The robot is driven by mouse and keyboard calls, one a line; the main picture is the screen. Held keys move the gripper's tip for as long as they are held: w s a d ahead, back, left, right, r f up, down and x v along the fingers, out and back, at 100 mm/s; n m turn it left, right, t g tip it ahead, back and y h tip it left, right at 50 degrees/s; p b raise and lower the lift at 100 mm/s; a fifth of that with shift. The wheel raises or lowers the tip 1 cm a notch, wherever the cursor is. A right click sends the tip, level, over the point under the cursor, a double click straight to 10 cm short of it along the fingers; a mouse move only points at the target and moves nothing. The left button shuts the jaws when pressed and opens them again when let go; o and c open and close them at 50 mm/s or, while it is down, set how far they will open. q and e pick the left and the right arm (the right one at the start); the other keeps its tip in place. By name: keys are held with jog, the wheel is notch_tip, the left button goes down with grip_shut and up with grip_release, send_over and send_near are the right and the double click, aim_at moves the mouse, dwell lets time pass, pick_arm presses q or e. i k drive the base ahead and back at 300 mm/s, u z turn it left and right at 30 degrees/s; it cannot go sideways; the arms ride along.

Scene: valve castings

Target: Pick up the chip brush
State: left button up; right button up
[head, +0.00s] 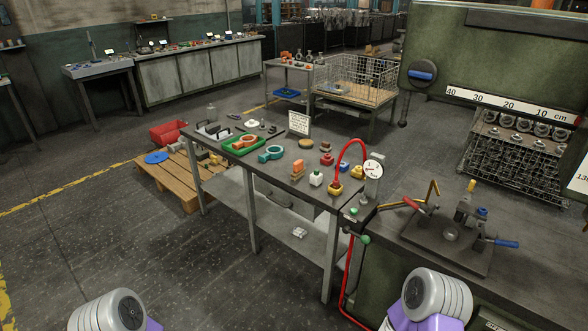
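I cannot pick out the chip brush for certain among the small items on the workbench (222,165). An orange and tan item (298,171) stands near the bench's middle front edge, but it is too small to tell whether it is a brush. Only rounded grey and purple parts of my arms show at the bottom left and bottom right. The fingers of both grippers are out of the picture, well away from the bench items.
The bench also holds a green tray (243,144), a sign (299,124), a red hose (348,147) and a gauge (373,169). A fixture plate (447,245) is at right. A pallet (172,184) lies left. The floor in front is clear.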

aim_at(299, 170)
jog(key=u, duration=0.15)
jog(key=i, duration=1.45)
jog(key=u, duration=0.1)
